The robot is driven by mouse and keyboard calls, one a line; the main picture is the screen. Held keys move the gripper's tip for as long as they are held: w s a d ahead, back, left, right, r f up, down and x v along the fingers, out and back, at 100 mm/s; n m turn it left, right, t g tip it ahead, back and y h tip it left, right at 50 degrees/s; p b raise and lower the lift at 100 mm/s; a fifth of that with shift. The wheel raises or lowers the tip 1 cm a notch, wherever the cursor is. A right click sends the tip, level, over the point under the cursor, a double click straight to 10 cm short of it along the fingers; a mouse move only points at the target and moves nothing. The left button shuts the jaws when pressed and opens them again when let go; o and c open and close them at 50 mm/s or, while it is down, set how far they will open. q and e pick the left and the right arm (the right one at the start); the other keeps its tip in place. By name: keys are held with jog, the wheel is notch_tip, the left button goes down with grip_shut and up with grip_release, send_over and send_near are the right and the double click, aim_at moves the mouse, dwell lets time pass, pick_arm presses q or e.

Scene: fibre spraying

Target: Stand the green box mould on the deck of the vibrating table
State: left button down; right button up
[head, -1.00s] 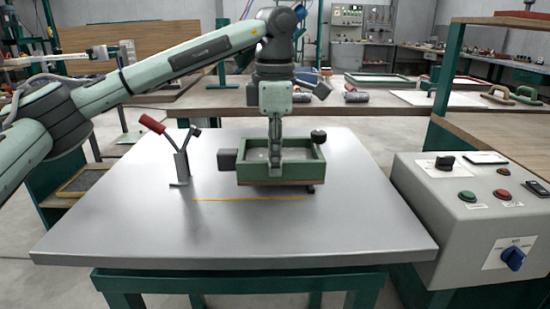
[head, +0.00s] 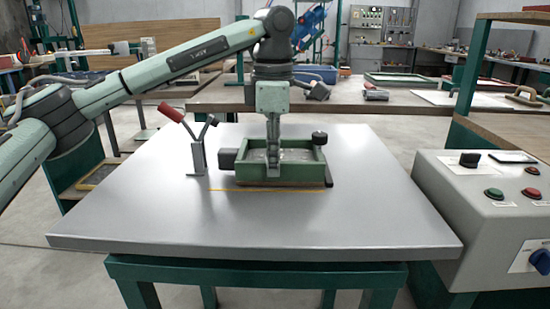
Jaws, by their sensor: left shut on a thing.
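The green box mould (head: 282,173) is upright, open side up, at the middle of the grey deck of the vibrating table (head: 140,216). Its base shows no clear gap above the deck, but I cannot tell whether its full weight rests there. Its near edge is just behind a yellow line (head: 265,190). A dark block (head: 227,160) is at its left side and a dark knob (head: 319,138) at its back right. My left gripper (head: 273,157) points down at the mould and is shut on it. The exact grip is partly hidden. My right gripper is not in view.
A red-handled toggle clamp (head: 197,150) stands on the deck left of the mould. A grey control box (head: 490,205) stands right of the table. The deck's front is clear.

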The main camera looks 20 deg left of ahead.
pick_arm(q)
jog(key=shift+f, duration=0.15)
dwell(0.7)
jog(key=c, duration=1.5)
grip_release()
jog(key=shift+c, duration=0.2)
